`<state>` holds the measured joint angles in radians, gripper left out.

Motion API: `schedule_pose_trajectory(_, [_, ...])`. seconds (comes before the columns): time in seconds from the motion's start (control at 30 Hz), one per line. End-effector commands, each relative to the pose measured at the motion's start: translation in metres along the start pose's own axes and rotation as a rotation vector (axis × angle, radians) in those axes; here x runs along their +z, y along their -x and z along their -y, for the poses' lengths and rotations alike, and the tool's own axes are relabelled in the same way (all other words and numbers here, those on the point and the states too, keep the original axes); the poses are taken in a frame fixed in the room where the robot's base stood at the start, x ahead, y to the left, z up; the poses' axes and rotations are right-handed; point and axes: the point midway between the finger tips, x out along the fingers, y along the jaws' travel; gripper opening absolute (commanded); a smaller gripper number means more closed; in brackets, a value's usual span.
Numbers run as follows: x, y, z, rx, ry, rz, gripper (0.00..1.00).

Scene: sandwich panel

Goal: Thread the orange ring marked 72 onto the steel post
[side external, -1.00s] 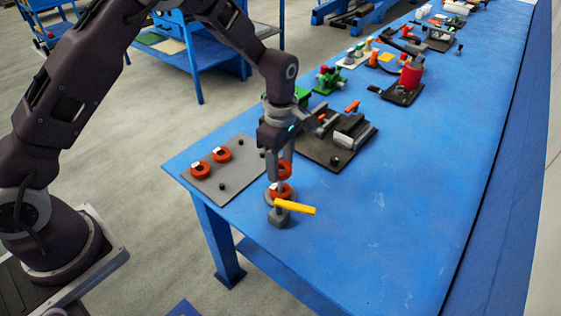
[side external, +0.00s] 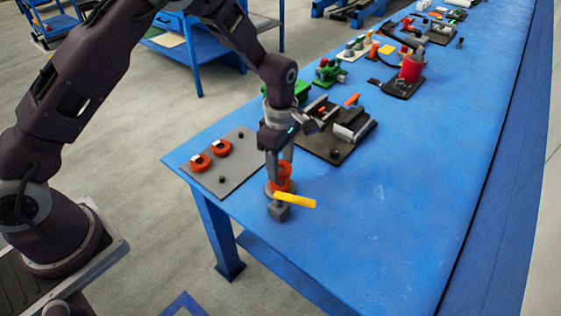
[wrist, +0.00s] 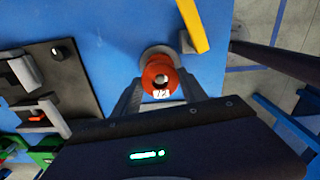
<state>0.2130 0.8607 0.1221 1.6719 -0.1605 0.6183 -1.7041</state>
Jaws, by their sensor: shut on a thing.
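My gripper (side external: 279,178) points down over the round grey base of the steel post at the table's near end. It is shut on the orange ring marked 72 (wrist: 150,82); the white 72 label faces the wrist camera. In the wrist view the steel post's grey tip (wrist: 162,81) shows inside the ring's hole, so the ring looks lined up with or around the post. Another orange ring (side external: 274,189) sits low on the post, just below the held one. The fingers partly hide both rings and the post; any gap between the rings is hard to tell.
A yellow bar on a grey block (side external: 295,200) stands right beside the post base. A grey plate (side external: 240,160) with two more orange rings and black pegs lies to the left. A dark fixture plate (side external: 325,150) lies behind.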

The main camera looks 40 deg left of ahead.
Motion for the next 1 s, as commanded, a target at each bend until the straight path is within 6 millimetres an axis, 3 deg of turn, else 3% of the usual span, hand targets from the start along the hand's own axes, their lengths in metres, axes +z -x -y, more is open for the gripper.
schedule_pose_trajectory(0.6, [0.0,-0.019,0.0,-0.001,0.0,0.0,0.1])
schedule_pose_trajectory(1.0, [0.0,-0.02,0.0,0.0,0.0,0.0,0.1])
